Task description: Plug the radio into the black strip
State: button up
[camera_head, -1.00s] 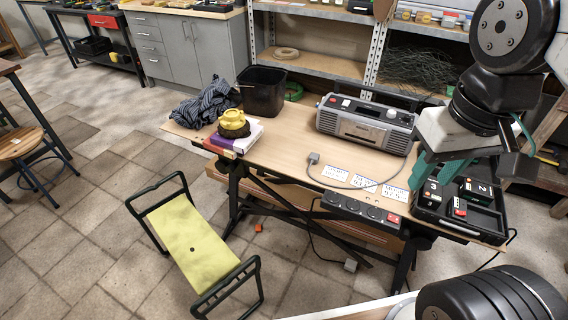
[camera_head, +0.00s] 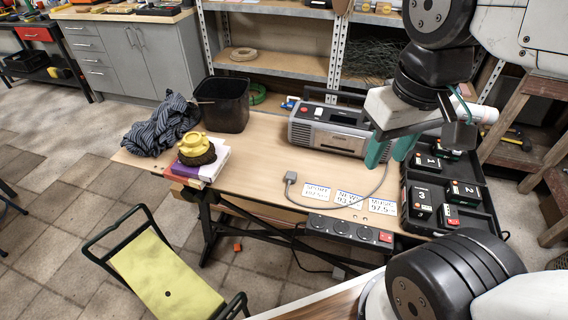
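The grey radio (camera_head: 328,137) stands on the workbench, its right end partly hidden behind my gripper. Its grey plug (camera_head: 290,177) lies on the bench in front of the radio's left part. The grey cord (camera_head: 345,205) runs from the plug to the right and up behind my gripper's fingers. The black strip (camera_head: 342,228) with several round sockets and a red switch sits along the bench's front edge. My gripper (camera_head: 388,157) points down with its two green fingers apart, in front of the radio's right end and to the right of the plug. Nothing shows between the fingers.
Three white label cards (camera_head: 350,199) lie between the plug and the strip. A black tray (camera_head: 473,219) with numbered blocks stands at the right. Books (camera_head: 203,163) with a yellow-topped object, a dark cloth (camera_head: 160,124) and a black bin (camera_head: 222,104) occupy the left.

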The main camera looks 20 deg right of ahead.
jog(key=shift+w, duration=0.55)
jog(key=o, duration=0.5)
jog(key=shift+w, duration=0.1)
jog(key=m+g, duration=0.1)
jog(key=m, duration=0.5)
send_over(290, 175)
notch_tip(290, 175, down, 28)
jog(key=shift+f, duration=0.2)
jog(key=shift+w+f+m, duration=0.1)
jog(key=shift+f+m, duration=0.1)
jog(key=shift+m, duration=0.1)
jog(key=shift+f, duration=1.25)
